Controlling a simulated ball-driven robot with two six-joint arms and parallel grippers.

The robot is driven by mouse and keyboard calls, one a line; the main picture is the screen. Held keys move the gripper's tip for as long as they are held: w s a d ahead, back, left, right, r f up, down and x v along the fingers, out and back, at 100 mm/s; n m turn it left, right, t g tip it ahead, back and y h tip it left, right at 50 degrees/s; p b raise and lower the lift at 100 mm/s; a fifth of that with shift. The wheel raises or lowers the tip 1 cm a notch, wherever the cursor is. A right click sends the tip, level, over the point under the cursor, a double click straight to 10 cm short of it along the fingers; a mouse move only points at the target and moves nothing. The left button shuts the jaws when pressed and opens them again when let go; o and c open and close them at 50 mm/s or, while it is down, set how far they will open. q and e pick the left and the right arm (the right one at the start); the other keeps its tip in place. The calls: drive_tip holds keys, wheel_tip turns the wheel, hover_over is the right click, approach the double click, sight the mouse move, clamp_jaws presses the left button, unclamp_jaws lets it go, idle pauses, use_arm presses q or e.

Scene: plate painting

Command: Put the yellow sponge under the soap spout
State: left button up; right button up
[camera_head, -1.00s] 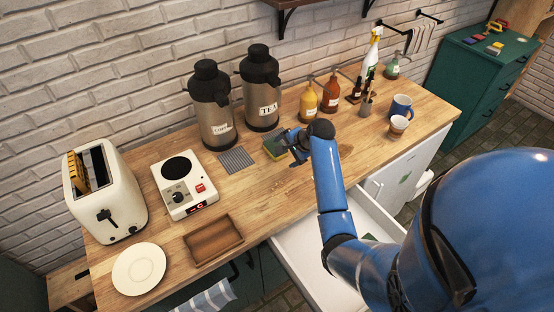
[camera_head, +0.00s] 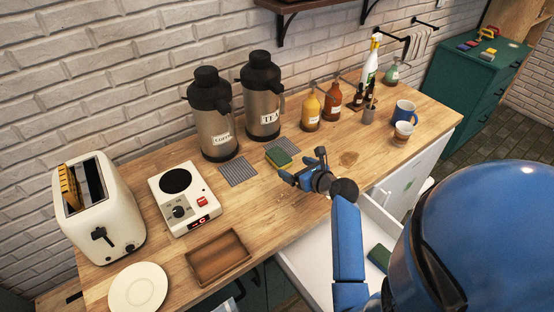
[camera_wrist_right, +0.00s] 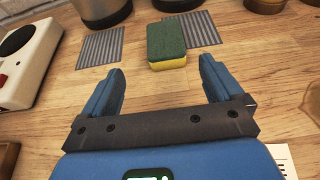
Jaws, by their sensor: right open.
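The sponge (camera_head: 278,157), green on top and yellow below, lies flat on the counter at the front of a grey ribbed mat (camera_head: 290,145), before the TEA flask. In the right wrist view the sponge (camera_wrist_right: 166,42) sits beyond the fingertips, overlapping the mat's left part. My right gripper (camera_head: 303,165) is open and empty, just in front of the sponge and apart from it. Pump bottles stand behind: a yellow one (camera_head: 311,112), a red-brown one (camera_head: 332,99) and a green one (camera_head: 392,73). I cannot read which holds soap. My left gripper is not in view.
A COFFEE flask (camera_head: 211,115) and a TEA flask (camera_head: 262,92) stand behind the mats. A second ribbed mat (camera_head: 239,170) lies left of the sponge. A hot plate (camera_head: 182,200), wooden tray (camera_head: 218,258) and mugs (camera_head: 404,110) are around. An open drawer (camera_head: 310,255) juts out in front.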

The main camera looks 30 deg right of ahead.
sight(280, 157)
drive_tip(key=x, duration=0.4)
drive_tip(key=shift+w, duration=0.25)
drive_tip(key=shift+d+x, duration=0.2)
drive_tip(key=shift+x, duration=1.15)
drive_tip(key=shift+d+x, duration=0.2)
drive_tip(key=shift+x, duration=1.15)
drive_tip(key=shift+r, duration=0.1)
drive_tip(key=shift+c, duration=0.2)
drive_tip(key=c, duration=1)
drive_tip(key=shift+c, duration=0.5)
